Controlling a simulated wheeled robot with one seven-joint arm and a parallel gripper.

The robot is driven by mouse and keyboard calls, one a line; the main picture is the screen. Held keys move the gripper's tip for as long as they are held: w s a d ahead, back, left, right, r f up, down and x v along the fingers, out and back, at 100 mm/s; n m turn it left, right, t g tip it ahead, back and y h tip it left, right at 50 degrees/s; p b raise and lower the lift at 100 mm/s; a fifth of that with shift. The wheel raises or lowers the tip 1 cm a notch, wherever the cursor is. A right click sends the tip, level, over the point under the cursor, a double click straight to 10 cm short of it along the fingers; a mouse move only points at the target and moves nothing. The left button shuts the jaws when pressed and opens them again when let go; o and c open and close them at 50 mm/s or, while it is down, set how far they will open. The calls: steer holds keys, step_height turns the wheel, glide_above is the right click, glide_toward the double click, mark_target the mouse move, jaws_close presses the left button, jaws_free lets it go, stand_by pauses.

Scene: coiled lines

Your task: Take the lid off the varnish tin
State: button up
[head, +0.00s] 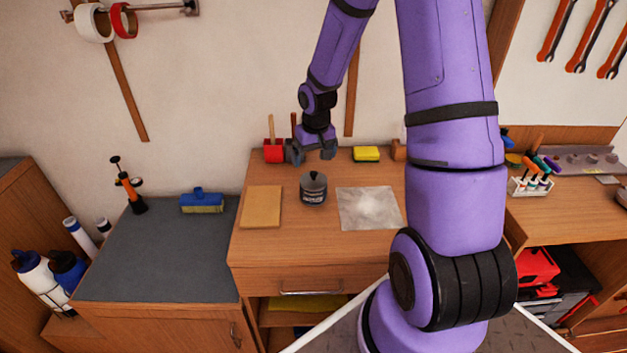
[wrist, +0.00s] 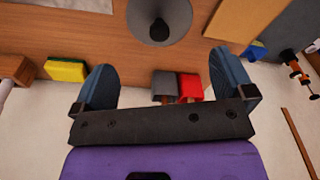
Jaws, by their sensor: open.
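The varnish tin (head: 313,193) stands upright on the wooden bench, dark with a printed label. Its grey lid (head: 313,180) with a black knob is on top. In the wrist view the lid (wrist: 178,22) shows from above at the top edge, with its dark knob near the middle. My gripper (head: 311,154) is open and empty, above the back of the bench, behind and higher than the tin. In the wrist view the open gripper (wrist: 160,78) has its two blue fingers wide apart, with the lid beyond the fingertips and not between them.
A tan board (head: 261,207) lies left of the tin and a grey sheet (head: 369,208) lies right. Behind are a red container (head: 273,152), a grey one (wrist: 165,83) and a yellow sponge (head: 366,154).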

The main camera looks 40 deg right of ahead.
mark_target(313, 172)
step_height(313, 172, down, 5)
steer(key=shift+s+a+f, duration=0.15)
steer(key=shift+f, duration=0.65)
steer(key=c, duration=0.7)
